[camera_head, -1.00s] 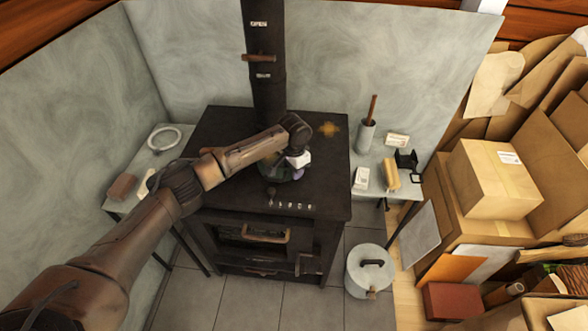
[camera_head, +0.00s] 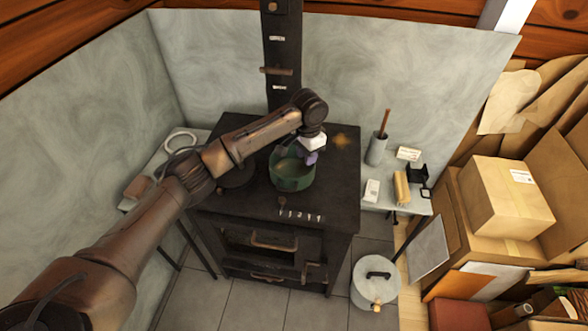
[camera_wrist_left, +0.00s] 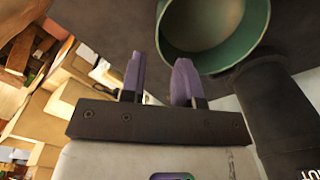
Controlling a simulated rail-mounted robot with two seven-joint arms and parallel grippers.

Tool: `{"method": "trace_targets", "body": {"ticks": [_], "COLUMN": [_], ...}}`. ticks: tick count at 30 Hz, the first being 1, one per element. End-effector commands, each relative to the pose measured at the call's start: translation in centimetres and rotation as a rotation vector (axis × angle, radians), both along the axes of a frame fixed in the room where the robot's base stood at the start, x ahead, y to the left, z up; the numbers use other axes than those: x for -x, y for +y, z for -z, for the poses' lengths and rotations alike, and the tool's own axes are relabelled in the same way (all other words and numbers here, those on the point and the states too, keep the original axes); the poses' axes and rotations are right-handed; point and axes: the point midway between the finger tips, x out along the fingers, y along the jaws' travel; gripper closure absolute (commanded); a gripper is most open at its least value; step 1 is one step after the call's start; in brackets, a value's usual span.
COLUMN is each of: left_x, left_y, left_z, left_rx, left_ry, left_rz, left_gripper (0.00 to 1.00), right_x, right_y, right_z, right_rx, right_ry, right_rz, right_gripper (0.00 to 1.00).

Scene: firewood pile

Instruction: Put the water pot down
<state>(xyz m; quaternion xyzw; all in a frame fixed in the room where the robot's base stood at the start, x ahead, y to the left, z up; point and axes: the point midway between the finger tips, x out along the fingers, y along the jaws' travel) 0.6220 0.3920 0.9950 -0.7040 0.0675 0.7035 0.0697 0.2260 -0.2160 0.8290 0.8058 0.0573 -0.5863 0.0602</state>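The water pot is a green, round, open-topped pot (camera_head: 291,182) standing upright on the black stove (camera_head: 340,200). Its inside looks brownish and no handle can be made out. In the left wrist view the pot (camera_wrist_left: 240,62) shows at the top right. My left gripper (camera_head: 311,158) is at the pot's right rear rim. In the left wrist view its two purple fingers (camera_wrist_left: 159,72) are apart with nothing visible between them. One finger overlaps the pot's rim in that view; I cannot tell if they touch. My right gripper is out of view.
The dark stovepipe (camera_head: 283,60) rises behind the stove. A side table (camera_head: 415,208) at right holds a grey holder (camera_head: 377,148) and small items. A lidded grey bucket (camera_head: 375,283) stands on the floor. Cardboard boxes (camera_head: 500,195) fill the right side.

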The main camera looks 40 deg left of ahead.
Motion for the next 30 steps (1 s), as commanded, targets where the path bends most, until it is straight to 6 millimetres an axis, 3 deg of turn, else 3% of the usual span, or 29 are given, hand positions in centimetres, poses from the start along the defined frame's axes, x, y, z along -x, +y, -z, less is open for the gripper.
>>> {"method": "trace_targets", "body": {"ticks": [5,8,11,14,18,21,27,30], "left_x": [0.0,0.3,1.2,3.3,7.9,11.8,20.3,24.6], "left_y": [0.0,-0.8,-2.9,-6.6,-12.4,-15.8,-20.4,-21.3], "left_z": [-0.4,0.4,3.1,7.1,12.8,15.8,19.2,19.6], "left_rx": [0.0,-0.002,-0.004,-0.001,0.027,0.059,0.124,0.141], "left_ry": [0.001,0.003,0.005,-0.002,-0.038,-0.075,-0.162,-0.205], "left_rz": [0.001,0.017,0.066,0.144,0.247,0.29,0.294,0.253], "left_gripper": [0.7,0.7,0.7,0.7,0.7,0.7,0.7,0.7], "right_x": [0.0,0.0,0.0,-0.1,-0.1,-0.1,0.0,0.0], "right_y": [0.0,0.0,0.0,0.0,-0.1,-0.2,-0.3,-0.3], "right_z": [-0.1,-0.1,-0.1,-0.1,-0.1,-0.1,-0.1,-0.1], "right_rx": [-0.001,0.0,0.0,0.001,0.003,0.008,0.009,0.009], "right_ry": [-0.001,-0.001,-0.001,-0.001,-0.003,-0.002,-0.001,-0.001], "right_rz": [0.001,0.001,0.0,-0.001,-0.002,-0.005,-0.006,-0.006], "right_gripper": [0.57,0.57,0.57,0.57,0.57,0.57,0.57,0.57]}}
